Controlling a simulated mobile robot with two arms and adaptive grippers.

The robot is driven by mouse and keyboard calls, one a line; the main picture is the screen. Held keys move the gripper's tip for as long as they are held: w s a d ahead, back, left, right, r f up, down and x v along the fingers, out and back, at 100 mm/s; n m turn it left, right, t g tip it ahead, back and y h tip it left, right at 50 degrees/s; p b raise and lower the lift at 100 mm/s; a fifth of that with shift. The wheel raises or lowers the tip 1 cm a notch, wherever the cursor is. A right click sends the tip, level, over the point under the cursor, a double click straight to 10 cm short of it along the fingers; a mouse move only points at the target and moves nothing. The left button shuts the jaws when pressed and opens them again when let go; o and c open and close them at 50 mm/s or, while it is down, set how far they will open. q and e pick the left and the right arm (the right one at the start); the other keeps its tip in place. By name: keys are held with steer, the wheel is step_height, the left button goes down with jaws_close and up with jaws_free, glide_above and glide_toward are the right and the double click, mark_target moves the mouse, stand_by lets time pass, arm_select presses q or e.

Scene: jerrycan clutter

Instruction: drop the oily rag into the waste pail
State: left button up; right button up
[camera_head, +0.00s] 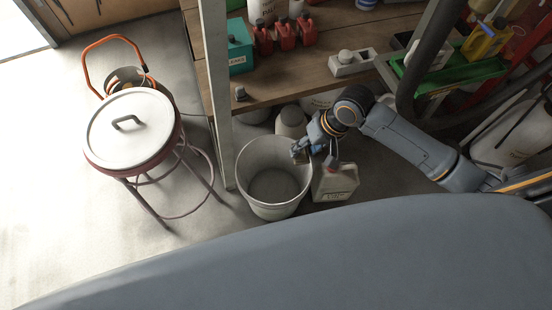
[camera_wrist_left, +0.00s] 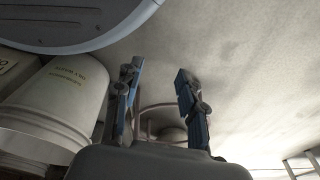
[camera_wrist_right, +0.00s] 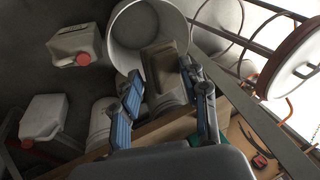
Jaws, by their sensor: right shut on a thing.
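The waste pail (camera_head: 250,199) is a pale open bucket on the floor, beside the bench post. My right gripper (camera_head: 301,150) is at the pail's right rim. In the right wrist view, its fingers (camera_wrist_right: 160,88) are shut on the oily rag (camera_wrist_right: 160,62), a grey-brown folded piece. The rag overlaps the near side of the pail's mouth (camera_wrist_right: 119,27) there; its height above the rim is unclear. My left gripper (camera_wrist_left: 160,90) is open and empty in the left wrist view and is not seen in the head view.
A jerrycan (camera_head: 336,184) stands right of the pail. A stool with a round pale lid (camera_head: 130,128) stands left. The wooden bench (camera_head: 290,89) holds red cans (camera_head: 285,37) and a teal box (camera_head: 239,45). More jerrycans (camera_wrist_right: 42,118) show in the right wrist view.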

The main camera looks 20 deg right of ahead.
arm_select(q)
steer(key=w+d+r+b, duration=0.1)
steer(key=w+r+b, duration=0.4)
steer(key=w+b, duration=0.2)
step_height(320, 180, up, 10)
steer(key=t+b, duration=0.2)
steer(key=b, duration=0.8)
steer(key=w+d+r+t+h+b, duration=0.1)
steer(key=w+d+r+t, duration=0.15)
steer(key=w, duration=0.35)
steer(key=w+d+r+t+h+b, duration=0.1)
steer(key=w+r+t+b, duration=0.1)
steer(key=w+r+t, duration=0.25)
steer(key=w+d+r+t+h+b, duration=0.1)
steer(key=w+r+t, duration=0.4)
steer(key=r, duration=0.5)
steer(key=shift+w+d+m+t+h+b, duration=0.3)
steer(key=shift+w+d+t+h+b, duration=0.15)
steer(key=shift+d+t, duration=0.55)
arm_select(e)
steer(key=w+f, duration=0.3)
steer(key=f, duration=0.6)
steer(key=w+a+f, duration=0.1)
steer(key=w+f, duration=0.3)
steer(key=f, duration=0.6)
steer(key=w+a+f, duration=0.1)
steer(key=w+f, duration=0.2)
steer(key=f, duration=0.7)
steer(key=shift+w+a, duration=0.25)
steer(key=shift+w, duration=0.05)
